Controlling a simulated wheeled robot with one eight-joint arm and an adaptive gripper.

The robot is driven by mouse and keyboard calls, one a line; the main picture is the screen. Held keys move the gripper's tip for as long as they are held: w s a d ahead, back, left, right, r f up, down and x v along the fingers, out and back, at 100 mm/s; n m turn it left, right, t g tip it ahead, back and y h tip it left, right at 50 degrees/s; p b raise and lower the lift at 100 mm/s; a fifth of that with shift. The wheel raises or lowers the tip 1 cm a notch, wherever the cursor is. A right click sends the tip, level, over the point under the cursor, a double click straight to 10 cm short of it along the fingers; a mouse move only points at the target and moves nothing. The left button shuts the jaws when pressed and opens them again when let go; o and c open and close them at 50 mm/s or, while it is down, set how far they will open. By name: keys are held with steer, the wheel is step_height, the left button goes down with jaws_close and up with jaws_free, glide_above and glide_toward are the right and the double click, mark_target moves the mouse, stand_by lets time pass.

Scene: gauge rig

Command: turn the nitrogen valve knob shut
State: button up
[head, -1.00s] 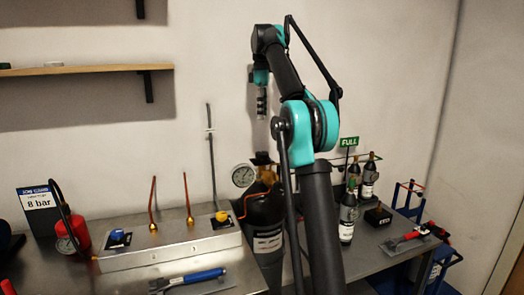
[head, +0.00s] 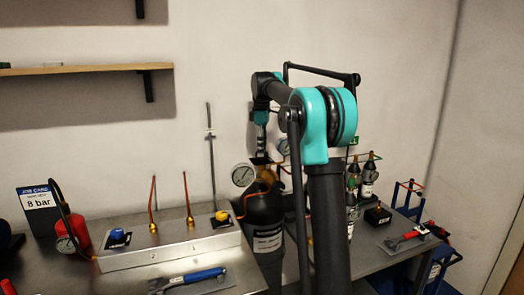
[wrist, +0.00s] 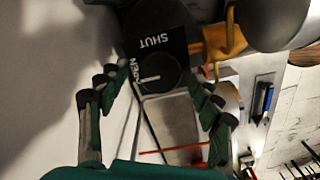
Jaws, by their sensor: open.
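The nitrogen valve knob (wrist: 160,73) is round and dark with a white pointer line. In the wrist view it sits on a black block (wrist: 155,28) lettered SHUT and OPEN, and the line points toward OPEN. My gripper (wrist: 155,84) is open, with one finger on each side of the knob; I cannot tell whether they touch it. In the head view my gripper (head: 261,156) hangs just above the valve at the top of the black cylinder (head: 264,212). The knob itself cannot be made out there.
A round white gauge (head: 243,174) is left of the valve. A silver manifold box (head: 170,252) stands on the bench to the left. Several small dark bottles (head: 368,180) stand at the right, with a red-handled tool (head: 405,240) nearby.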

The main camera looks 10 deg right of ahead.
steer(key=shift+f, duration=0.35)
steer(key=shift+c, duration=0.2)
steer(key=c, duration=1.1)
